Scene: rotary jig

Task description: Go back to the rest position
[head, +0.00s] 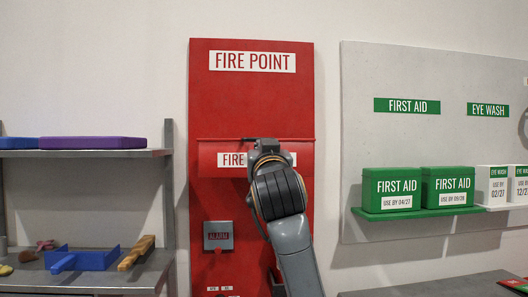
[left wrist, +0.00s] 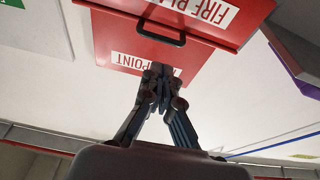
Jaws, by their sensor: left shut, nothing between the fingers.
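My left gripper (left wrist: 160,76) is shut and empty in the left wrist view. Its fingertips overlap the lower edge of the red fire point board (left wrist: 108,40). A black handle (left wrist: 163,30) on the red front is just beyond the tips, and I see a gap between them in the picture. In the head view my left arm rises in front of the red board (head: 225,100), with the wrist at the "FIRE" label (head: 232,160). The arm covers part of that label, and the fingers are mostly hidden there. My right gripper is in neither view.
A grey alarm box (head: 218,236) is low on the board. At the right, green first aid boxes (head: 391,188) and white eye wash boxes (head: 496,185) stand on a wall shelf. At the left, metal shelves hold a purple slab (head: 92,143) and a blue tray (head: 92,259).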

